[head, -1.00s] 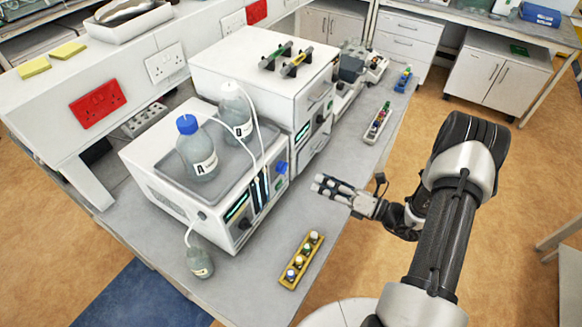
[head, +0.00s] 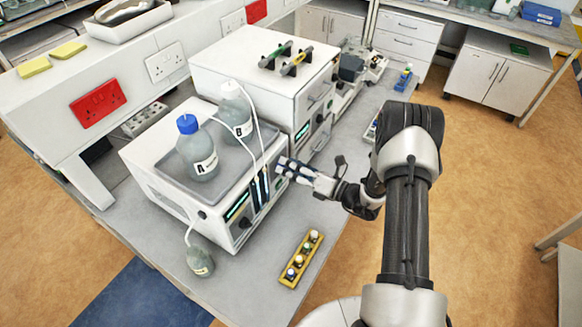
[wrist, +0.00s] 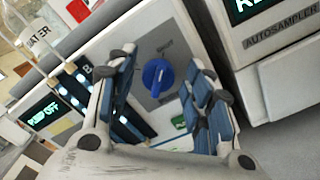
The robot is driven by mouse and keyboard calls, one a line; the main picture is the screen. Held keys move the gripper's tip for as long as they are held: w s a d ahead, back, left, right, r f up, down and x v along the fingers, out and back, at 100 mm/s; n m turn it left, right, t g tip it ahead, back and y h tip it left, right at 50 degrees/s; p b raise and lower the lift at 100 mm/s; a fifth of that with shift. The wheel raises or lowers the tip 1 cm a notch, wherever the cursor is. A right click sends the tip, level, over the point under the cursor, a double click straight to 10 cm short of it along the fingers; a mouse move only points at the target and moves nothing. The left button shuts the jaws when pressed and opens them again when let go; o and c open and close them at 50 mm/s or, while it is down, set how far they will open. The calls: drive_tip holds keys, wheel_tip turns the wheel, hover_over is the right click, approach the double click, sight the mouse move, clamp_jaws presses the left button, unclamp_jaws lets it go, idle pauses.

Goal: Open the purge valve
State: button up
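The purge valve is a blue knob (wrist: 157,76) on a grey plate on the front of the pump unit (head: 150,165). In the wrist view it lies between my gripper's two fingers, a little beyond the fingertips. My gripper (wrist: 163,75) is open, with its blue-padded fingers to either side of the knob, apart from it as far as I can tell. In the head view my gripper (head: 281,168) is at the right part of the pump's front and hides the knob. The small lettering around the knob is too blurred to read.
Bottles A (head: 197,150) and B (head: 236,112) stand on the pump, with tubes down its front. The autosampler (head: 265,75) stands close beside it. A small bottle (head: 200,262) and a yellow vial rack (head: 301,259) are on the bench (head: 250,290).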

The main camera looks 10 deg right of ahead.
drive_tip(key=c, duration=0.9)
drive_tip(key=shift+c, duration=0.2)
drive_tip(key=shift+n, duration=0.3)
drive_tip(key=n+b, duration=1)
drive_tip(key=n, duration=0.1)
drive_tip(key=s+a+n+b, duration=0.1)
drive_tip(key=n+b, duration=0.4)
drive_tip(key=n, duration=0.1)
drive_tip(key=shift+f+b, duration=0.1)
drive_tip(key=shift+b, duration=0.3)
drive_tip(key=shift+n, duration=0.3)
drive_tip(key=o, duration=1)
drive_tip(key=shift+c, duration=0.2)
